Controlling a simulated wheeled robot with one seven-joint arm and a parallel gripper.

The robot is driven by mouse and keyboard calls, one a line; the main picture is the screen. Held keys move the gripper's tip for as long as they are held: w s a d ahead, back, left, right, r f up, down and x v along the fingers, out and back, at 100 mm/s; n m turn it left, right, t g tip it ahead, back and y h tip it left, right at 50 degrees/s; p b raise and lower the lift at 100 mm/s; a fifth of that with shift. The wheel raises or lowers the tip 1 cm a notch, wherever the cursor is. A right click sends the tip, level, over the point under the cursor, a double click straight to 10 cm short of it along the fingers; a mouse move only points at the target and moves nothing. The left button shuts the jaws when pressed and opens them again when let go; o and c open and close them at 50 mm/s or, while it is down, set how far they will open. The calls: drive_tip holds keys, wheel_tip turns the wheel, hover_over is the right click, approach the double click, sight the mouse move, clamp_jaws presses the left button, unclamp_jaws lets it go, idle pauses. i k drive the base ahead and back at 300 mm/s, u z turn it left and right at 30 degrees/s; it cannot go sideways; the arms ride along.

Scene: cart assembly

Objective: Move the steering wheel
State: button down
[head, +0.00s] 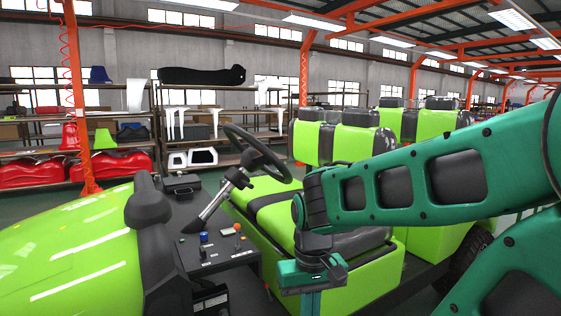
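The black steering wheel (258,152) sits tilted on a silver column (212,205) that rises from the cart's dashboard (215,250). My gripper (309,303) hangs below and to the right of the wheel, in front of the green seat. It is apart from the wheel. Its lower end is cut off by the bottom of the picture, so I cannot see whether the fingers are open or shut.
The cart's lime green hood (75,250) fills the left, and its front seat (285,205) lies behind my gripper. More green seats (355,140) stand behind. Shelves (200,125) with parts line the far wall. An orange post (76,100) stands at left.

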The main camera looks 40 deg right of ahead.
sight(251, 160)
drive_tip(key=k, duration=0.8)
drive_tip(key=z, duration=0.7)
drive_tip(key=i, duration=1.5)
drive_tip(key=u, duration=0.2)
